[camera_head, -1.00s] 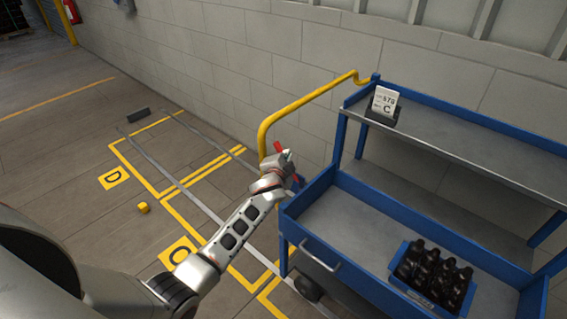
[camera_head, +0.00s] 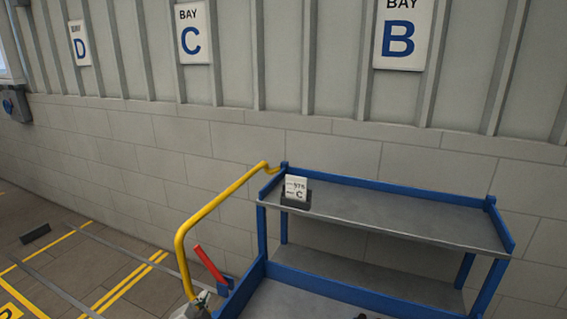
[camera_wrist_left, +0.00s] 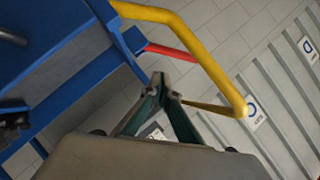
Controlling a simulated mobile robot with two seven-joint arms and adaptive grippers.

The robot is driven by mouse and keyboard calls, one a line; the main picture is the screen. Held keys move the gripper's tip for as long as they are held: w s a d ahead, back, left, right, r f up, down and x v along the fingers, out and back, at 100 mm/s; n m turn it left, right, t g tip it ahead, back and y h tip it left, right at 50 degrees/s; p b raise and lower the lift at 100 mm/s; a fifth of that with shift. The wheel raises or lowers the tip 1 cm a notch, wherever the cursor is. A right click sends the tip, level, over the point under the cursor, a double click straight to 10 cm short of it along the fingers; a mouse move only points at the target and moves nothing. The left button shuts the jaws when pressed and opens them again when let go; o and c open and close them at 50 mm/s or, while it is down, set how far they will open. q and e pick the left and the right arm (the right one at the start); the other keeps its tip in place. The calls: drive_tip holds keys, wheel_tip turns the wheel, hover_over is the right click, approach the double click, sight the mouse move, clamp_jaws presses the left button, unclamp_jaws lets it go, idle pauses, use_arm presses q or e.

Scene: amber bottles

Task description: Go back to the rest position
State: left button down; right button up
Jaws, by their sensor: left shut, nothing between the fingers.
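My left gripper (camera_head: 200,306) shows only in part at the bottom edge of the head view, beside the left end of the blue cart (camera_head: 360,292). In the left wrist view its fingertips (camera_wrist_left: 165,80) meet, with nothing between them. The cart's yellow handle (camera_head: 205,212) and a red lever (camera_head: 210,264) are close to it in the head view. The rest of my left arm is below the picture. My right gripper is not in view.
A label stand (camera_head: 297,192) marked C sits on the cart's upper shelf. Dark shapes at the lower edge are cut off. Bay signs hang on the wall (camera_head: 100,130) behind.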

use_arm(q)
drive_tip(key=s+d+f+n+g+h, duration=0.1)
drive_tip(key=s+f, duration=0.3)
drive_tip(key=s, duration=0.6)
drive_tip(key=s+d+f+n+g+h, duration=0.1)
drive_tip(key=s+f+n, duration=0.2)
drive_tip(key=s, duration=0.7)
drive_tip(key=s+d+f+n+g+h, duration=0.1)
drive_tip(key=s+d+f, duration=0.1)
drive_tip(key=s+f, duration=0.5)
drive_tip(key=s, duration=0.2)
drive_tip(key=shift+s+f+n, duration=0.25)
drive_tip(key=shift+s+n, duration=0.15)
